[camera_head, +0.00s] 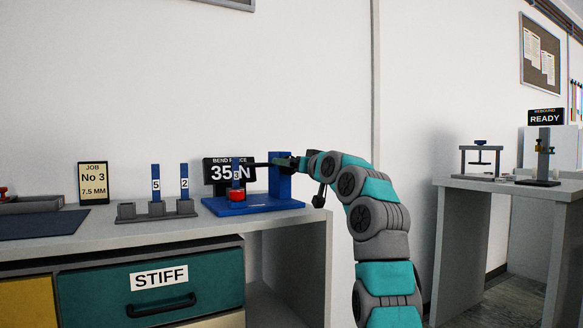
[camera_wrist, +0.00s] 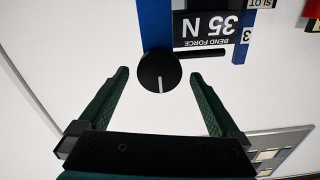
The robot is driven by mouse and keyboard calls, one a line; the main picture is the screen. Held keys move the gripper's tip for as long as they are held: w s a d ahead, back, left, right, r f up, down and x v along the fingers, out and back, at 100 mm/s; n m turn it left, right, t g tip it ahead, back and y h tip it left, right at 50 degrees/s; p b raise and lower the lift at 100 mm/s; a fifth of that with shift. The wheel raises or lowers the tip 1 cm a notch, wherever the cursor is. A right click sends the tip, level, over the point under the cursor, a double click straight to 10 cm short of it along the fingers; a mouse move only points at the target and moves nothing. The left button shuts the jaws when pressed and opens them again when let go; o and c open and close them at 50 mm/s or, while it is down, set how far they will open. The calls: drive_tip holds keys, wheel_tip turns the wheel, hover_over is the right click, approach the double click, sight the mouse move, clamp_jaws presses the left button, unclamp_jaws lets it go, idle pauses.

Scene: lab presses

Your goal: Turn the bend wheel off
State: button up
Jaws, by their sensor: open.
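The bend wheel (camera_wrist: 160,70) is a round black knob with a white pointer line, on a blue post in the wrist view. My gripper (camera_wrist: 160,78) is open, with one dark green finger on each side of the wheel and a gap to both. In the head view my gripper (camera_head: 297,163) is at the right side of the blue bend press (camera_head: 280,187), and the wheel is hard to make out there. The press display (camera_head: 216,173) reads BEND FORCE 35 N. A blue strip marked 3 (camera_head: 236,172) stands in the press behind a red part (camera_head: 236,195).
A grey rack (camera_head: 157,210) holds strips marked 5 and 2 on the bench left of the press. A JOB No 3, 7.5 MM sign (camera_head: 93,184) stands behind. A teal STIFF drawer (camera_head: 150,290) is below. Another table (camera_head: 505,186) with a READY sign (camera_head: 546,117) is at right.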

drive_tip(key=b+v, duration=0.1)
drive_tip(key=v, duration=0.5)
drive_tip(key=shift+s+d, duration=0.3)
drive_tip(key=shift+f, duration=0.1)
drive_tip(key=s+d+f+m+g+h+p, duration=0.2)
drive_tip(key=d+f+m+g+h+p, duration=0.25)
drive_tip(key=d+f+g, duration=0.2)
drive_tip(key=s+d+f+g+h+p, duration=0.1)
drive_tip(key=s+d+f+g, duration=0.2)
drive_tip(key=s+f, duration=0.7)
drive_tip(key=s+d+f+g+h+p, duration=0.2)
drive_tip(key=s+f, duration=0.9)
drive_tip(key=s, duration=1.5)
drive_tip(key=s+d+f+g+h+p, duration=0.2)
drive_tip(key=s+d+f+g, duration=0.3)
drive_tip(key=s+f, duration=0.6)
drive_tip(key=s+d, duration=0.2)
drive_tip(key=s, duration=0.6)
drive_tip(key=shift+w+f+h, duration=0.1)
drive_tip(key=shift+h, duration=0.15)
drive_tip(key=shift+c, duration=0.3)
